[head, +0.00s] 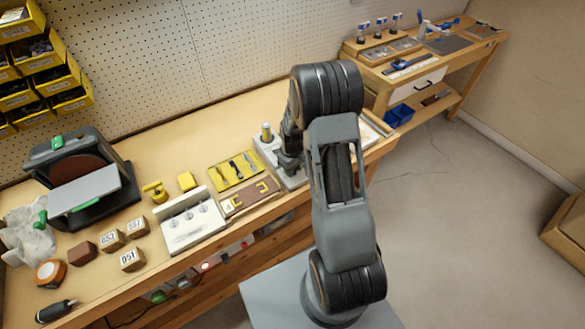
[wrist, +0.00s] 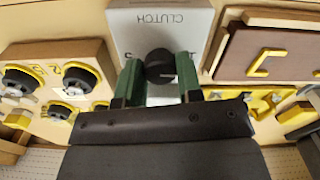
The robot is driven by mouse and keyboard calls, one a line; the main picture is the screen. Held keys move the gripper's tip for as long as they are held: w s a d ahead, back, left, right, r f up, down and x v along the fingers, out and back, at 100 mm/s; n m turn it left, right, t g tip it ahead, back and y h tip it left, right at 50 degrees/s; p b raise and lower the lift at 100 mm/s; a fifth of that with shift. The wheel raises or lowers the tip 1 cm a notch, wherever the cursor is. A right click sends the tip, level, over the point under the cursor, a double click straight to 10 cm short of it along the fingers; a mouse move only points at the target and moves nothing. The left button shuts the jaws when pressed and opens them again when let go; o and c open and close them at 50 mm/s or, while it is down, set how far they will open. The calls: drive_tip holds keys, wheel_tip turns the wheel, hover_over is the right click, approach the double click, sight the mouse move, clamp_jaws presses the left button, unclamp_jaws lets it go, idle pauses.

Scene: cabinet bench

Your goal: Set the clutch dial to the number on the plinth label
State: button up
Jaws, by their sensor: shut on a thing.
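The clutch dial (wrist: 160,65) is a small round black knob in the wrist view. It sits on a pale grey plinth (wrist: 160,35) with the word CLUTCH printed upside down in this view. The two green fingers of my gripper (wrist: 160,76) are shut on the dial, one on each side. Marks beside the dial are partly covered by the fingers and I cannot read them. In the head view my gripper (head: 288,162) is low over the grey plinth (head: 294,181), and my arm hides the dial. The number on the label is not legible.
A sander (head: 85,185) is farther left.

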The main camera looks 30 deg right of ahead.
drive_tip(key=m+b, duration=0.1)
drive_tip(key=m, duration=0.2)
drive_tip(key=shift+f+b, duration=0.1)
drive_tip(key=shift+b, duration=0.3)
drive_tip(key=m+b, duration=0.2)
drive_tip(key=m, duration=0.3)
drive_tip(key=shift+m, duration=0.4)
drive_tip(key=m+b, duration=0.1)
drive_tip(key=m, duration=0.3)
drive_tip(key=shift+b, duration=0.3)
drive_tip(key=shift+m+b, duration=0.45)
drive_tip(key=shift+m, duration=2.05)
drive_tip(key=o, duration=0.9)
